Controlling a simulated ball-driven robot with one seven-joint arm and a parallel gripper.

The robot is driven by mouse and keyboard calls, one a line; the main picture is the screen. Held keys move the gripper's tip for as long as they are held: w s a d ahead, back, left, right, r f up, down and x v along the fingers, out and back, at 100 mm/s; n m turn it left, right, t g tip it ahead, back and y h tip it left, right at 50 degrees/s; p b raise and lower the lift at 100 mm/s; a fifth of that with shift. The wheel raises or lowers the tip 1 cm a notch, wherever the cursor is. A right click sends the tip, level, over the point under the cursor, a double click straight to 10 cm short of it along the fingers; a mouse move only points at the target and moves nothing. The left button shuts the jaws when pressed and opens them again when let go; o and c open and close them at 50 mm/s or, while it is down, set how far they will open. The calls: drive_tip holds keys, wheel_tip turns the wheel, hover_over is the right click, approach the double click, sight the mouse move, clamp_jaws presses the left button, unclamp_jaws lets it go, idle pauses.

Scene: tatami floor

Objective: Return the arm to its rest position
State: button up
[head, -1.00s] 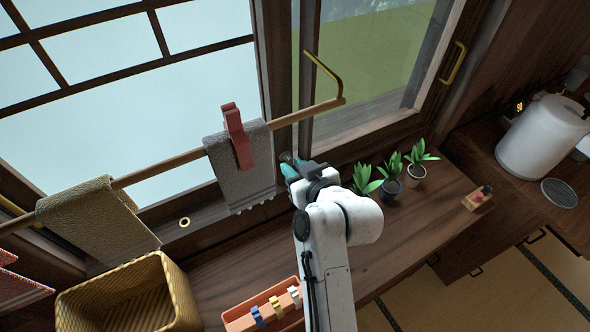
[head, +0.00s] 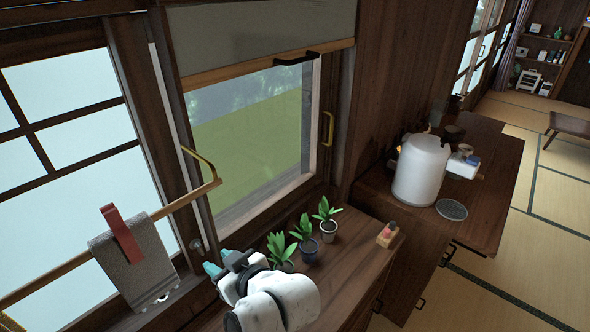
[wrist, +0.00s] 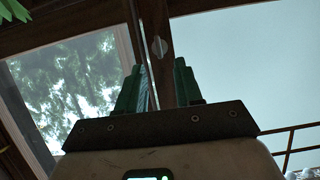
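My gripper (head: 222,264) is at the lower middle of the head view, over the wooden counter by the window and left of the potted plants. In the wrist view its two green fingers (wrist: 160,88) stand apart with nothing between them. Behind them are the dark window post (wrist: 155,30) and bright panes. The gripper touches nothing that I can see. My white arm reaches in from the bottom edge of the head view.
Several small potted plants (head: 306,238) stand close right of my gripper. A wooden rod (head: 75,262) carries a grey cloth (head: 137,272) with a red clip (head: 122,234) at left. A small wooden block (head: 388,234) and a white kettle-like pot (head: 421,170) are farther right. Tatami floor (head: 566,190) lies open at right.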

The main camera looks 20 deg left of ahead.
drive_tip(key=s+d+f+m+h+b, duration=0.1)
drive_tip(key=s+d+f+m+h, duration=0.15)
drive_tip(key=d+f, duration=0.6)
drive_tip(key=s+d+f+m+h+b, duration=0.1)
drive_tip(key=d+f+m+h, duration=0.15)
drive_tip(key=d, duration=1.15)
drive_tip(key=s+d+f+m+h+b, duration=0.1)
drive_tip(key=d+f+m+h, duration=0.15)
drive_tip(key=d+f, duration=0.65)
drive_tip(key=s+d+m+g+h+b, duration=0.2)
drive_tip(key=s+d+m+g+h, duration=0.2)
drive_tip(key=s+d, duration=1.7)
drive_tip(key=d+m+h, duration=0.1)
drive_tip(key=d+m, duration=0.1)
drive_tip(key=d, duration=0.1)
drive_tip(key=shift+s+f+m, duration=0.2)
drive_tip(key=shift+f+m, duration=0.1)
drive_tip(key=shift+m, duration=0.05)
drive_tip(key=shift+o, duration=0.2)
drive_tip(key=shift+w+a, duration=0.1)
drive_tip(key=shift+w, duration=0.05)
